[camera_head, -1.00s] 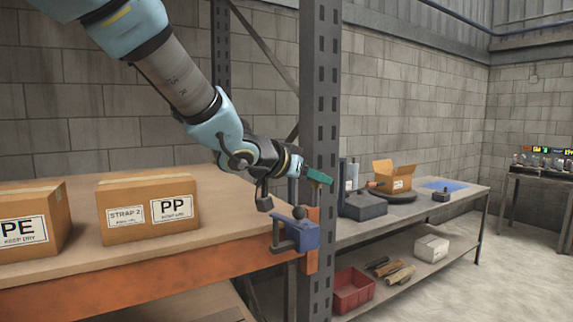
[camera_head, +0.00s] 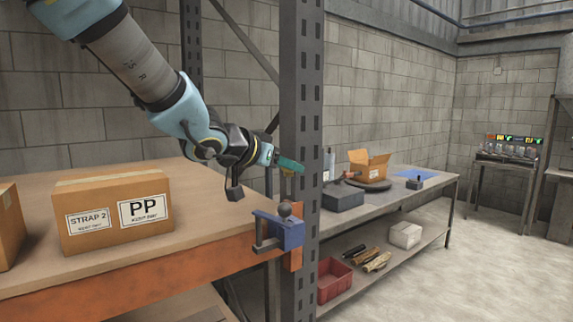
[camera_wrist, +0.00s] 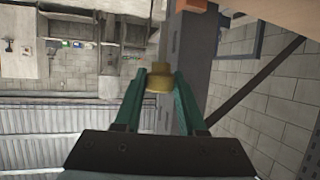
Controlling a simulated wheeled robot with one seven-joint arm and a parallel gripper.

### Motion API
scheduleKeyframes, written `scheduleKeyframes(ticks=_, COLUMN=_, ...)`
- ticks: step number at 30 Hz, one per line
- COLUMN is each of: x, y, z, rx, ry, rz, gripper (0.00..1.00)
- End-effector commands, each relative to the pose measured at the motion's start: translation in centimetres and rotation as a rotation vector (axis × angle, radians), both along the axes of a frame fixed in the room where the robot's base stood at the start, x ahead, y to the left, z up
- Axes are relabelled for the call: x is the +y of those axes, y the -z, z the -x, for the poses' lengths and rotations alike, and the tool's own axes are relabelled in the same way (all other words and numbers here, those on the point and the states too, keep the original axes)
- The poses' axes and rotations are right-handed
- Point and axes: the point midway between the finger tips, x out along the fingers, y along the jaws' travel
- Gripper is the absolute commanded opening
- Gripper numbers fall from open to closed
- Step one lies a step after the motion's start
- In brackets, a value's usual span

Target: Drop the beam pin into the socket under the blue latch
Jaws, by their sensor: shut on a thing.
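The blue latch (camera_head: 286,232) is fixed to the orange end plate at the right end of the orange shelf beam. A dark round knob shows on top of it. The socket under the latch cannot be made out. My gripper (camera_head: 290,164) has teal fingers and is above the latch, beside the grey rack post. In the wrist view my gripper (camera_wrist: 159,84) is shut on the brass-yellow beam pin (camera_wrist: 159,79), held between the fingertips. The pin cannot be made out in the head view.
The slotted grey post (camera_head: 302,130) stands close to my gripper. A PP carton (camera_head: 115,212) sits on the shelf at left. Behind the post, a bench (camera_head: 400,192) carries a grey case (camera_head: 343,197) and an open carton (camera_head: 369,165). A red bin (camera_head: 334,280) is below.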

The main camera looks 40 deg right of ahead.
Motion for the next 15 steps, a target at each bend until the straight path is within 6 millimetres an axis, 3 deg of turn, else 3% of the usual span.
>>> scheduleKeyframes(ticks=15, x=0.0, y=4.8, z=-0.1, rx=0.001, ry=-0.001, rz=0.000, gripper=0.00)
